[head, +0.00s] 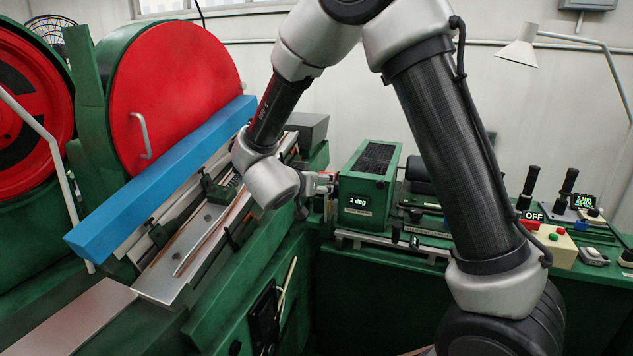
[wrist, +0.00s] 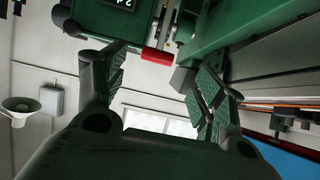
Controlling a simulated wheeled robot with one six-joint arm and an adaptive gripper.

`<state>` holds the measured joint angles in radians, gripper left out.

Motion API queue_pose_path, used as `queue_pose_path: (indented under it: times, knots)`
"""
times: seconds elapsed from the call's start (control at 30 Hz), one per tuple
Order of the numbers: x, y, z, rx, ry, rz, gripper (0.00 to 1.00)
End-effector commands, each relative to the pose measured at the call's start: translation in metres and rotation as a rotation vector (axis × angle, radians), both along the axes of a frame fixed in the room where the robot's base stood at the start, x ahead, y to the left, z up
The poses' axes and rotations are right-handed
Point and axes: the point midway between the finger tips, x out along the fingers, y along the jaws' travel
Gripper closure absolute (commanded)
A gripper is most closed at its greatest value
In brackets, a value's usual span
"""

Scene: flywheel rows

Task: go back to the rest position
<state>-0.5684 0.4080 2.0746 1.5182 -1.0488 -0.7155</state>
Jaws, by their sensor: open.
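My gripper (wrist: 160,65) shows in the wrist view with its two dark fingers spread apart and nothing held between them. A small red cylinder (wrist: 157,56) shows beyond the gap between the fingertips; I cannot tell how far away it is. In the head view my wrist is bent down near the middle, and the gripper is mostly hidden behind it. The gripper end is close to the left side of a green box (head: 366,189) with a display reading "2 deg". I cannot tell whether they touch.
A long blue beam (head: 160,180) runs in front of the big red disc (head: 175,85) at left. A metal-topped green bench (head: 200,240) lies below it. At right are levers, an "OFF" display (head: 533,216), a button box (head: 552,243) and a lamp (head: 518,52).

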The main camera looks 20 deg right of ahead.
Motion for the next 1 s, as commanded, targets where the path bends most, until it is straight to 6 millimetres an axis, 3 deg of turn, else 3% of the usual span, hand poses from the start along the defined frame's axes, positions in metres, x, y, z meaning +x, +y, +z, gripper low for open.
queue_pose_path:
  times: [0.27,0.33,0.47,0.53,0.6,0.7,0.77,0.83,1.0]
  knots:
    - [0.000,0.000,0.000,0.011,-0.007,-0.004,0.30]
    - [0.002,0.009,-0.008,0.069,-0.003,0.015,0.30]
    - [0.014,0.052,-0.037,0.233,0.059,0.197,0.30]
    - [0.009,0.085,-0.058,0.332,0.151,0.355,0.30]
    - [-0.010,0.113,-0.062,0.428,0.258,0.520,0.30]
    - [-0.053,0.125,-0.050,0.525,0.435,0.707,0.30]
    - [-0.086,0.115,-0.038,0.549,0.555,0.791,0.30]
    - [-0.129,0.087,-0.020,0.545,0.698,0.855,0.30]
    - [-0.222,-0.010,0.019,0.442,0.952,0.849,0.30]
